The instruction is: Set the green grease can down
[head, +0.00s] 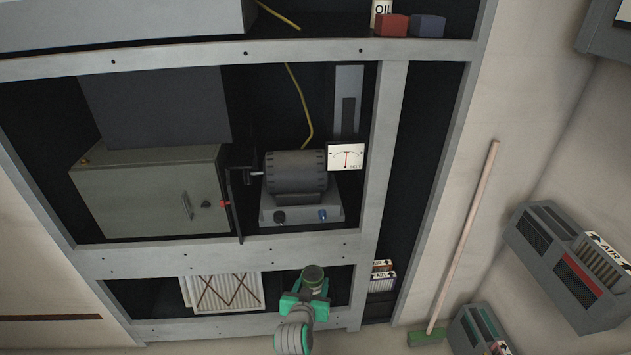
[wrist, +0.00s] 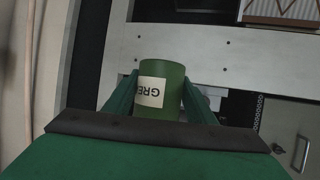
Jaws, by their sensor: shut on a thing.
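My gripper (head: 308,291) is shut on the green grease can (head: 313,275), in front of the rack's lower opening in the head view. A pale metal rack beam (wrist: 205,45) lies behind the can in that view. I cannot tell whether the can touches any surface. My gripper hides part of the can in the head view.
The lower opening holds a pleated filter (head: 222,292) on the left and small boxes (head: 381,276) just right of the upright. Above are a motor (head: 296,175), a meter (head: 346,156) and a cabinet (head: 150,195).

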